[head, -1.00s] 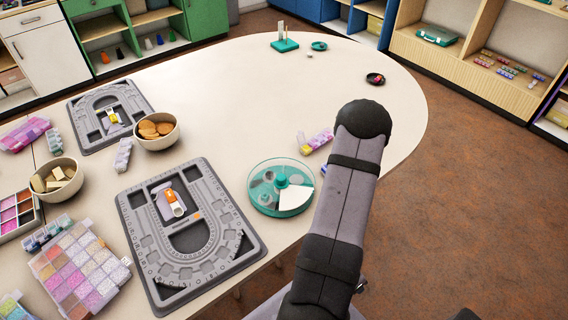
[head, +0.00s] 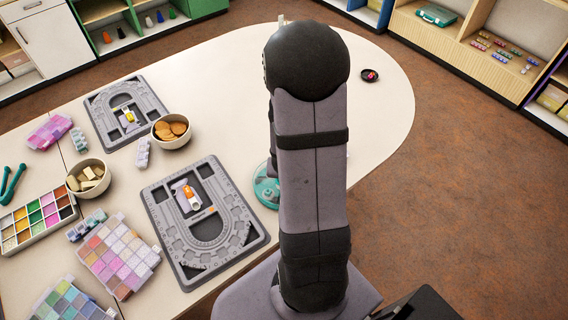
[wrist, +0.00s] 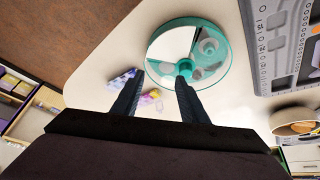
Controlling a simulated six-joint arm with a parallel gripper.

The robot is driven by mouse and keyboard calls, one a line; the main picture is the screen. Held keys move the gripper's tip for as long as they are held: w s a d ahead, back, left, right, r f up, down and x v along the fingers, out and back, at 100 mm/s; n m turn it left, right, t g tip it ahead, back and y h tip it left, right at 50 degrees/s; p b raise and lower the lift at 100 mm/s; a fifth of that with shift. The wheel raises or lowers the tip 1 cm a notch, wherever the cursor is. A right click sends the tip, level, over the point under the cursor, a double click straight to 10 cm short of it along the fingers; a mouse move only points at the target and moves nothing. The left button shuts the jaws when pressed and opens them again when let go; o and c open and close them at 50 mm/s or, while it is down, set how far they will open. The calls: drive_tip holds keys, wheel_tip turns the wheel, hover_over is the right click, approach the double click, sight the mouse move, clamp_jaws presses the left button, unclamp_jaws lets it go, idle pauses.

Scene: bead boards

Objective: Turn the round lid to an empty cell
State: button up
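The round teal box (wrist: 227,66) with its clear round lid (wrist: 212,70) stands on the table, at the top middle of the wrist view. A teal knob (wrist: 184,66) rises at the lid's centre. A plain white wedge (wrist: 172,44) shows on one side, and round grey shapes show under the clear part. In the head view only the left edge of the box (head: 264,188) shows; my arm hides the rest. My gripper (wrist: 159,77) is open and empty, its fingers well apart. In the wrist view its right fingertip appears just below the knob; I cannot tell whether they touch.
A grey bead board (head: 258,243) lies close to the left of the box. Small colored bead boxes (wrist: 122,78) lie near it in the wrist view. A bowl of brown discs (head: 188,142) and another bead board (head: 95,102) are farther left.

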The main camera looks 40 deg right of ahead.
drive_tip(key=w+a+r+n+y+p, duration=0.2)
drive_tip(key=a+r+n+y+p, duration=0.3)
drive_tip(key=a+r, duration=0.9)
drive_tip(key=s+a+r+n+g+p, duration=0.3)
drive_tip(key=s+a+r+n+p, duration=0.1)
drive_tip(key=s+a+r+p, duration=0.4)
drive_tip(key=s+d+f+m+g+y+b, duration=0.1)
drive_tip(key=d+f+m+b, duration=0.4)
drive_tip(key=d+f+b, duration=0.5)
drive_tip(key=s+d+f+m+g+y+b, duration=0.1)
drive_tip(key=d+f+m+b, duration=0.55)
drive_tip(key=f, duration=0.65)
drive_tip(key=w+d+r+m+t+b, duration=0.1)
drive_tip(key=w+d+m+t+b, duration=0.2)
drive_tip(key=w+d+m, duration=0.4)
drive_tip(key=w+m+t, duration=0.1)
drive_tip(key=w+m, duration=0.4)
drive_tip(key=m, duration=0.3)
drive_tip(key=shift+d+r+t, duration=0.3)
drive_tip(key=shift+r+t, duration=0.05)
drive_tip(key=shift+t, duration=0.05)
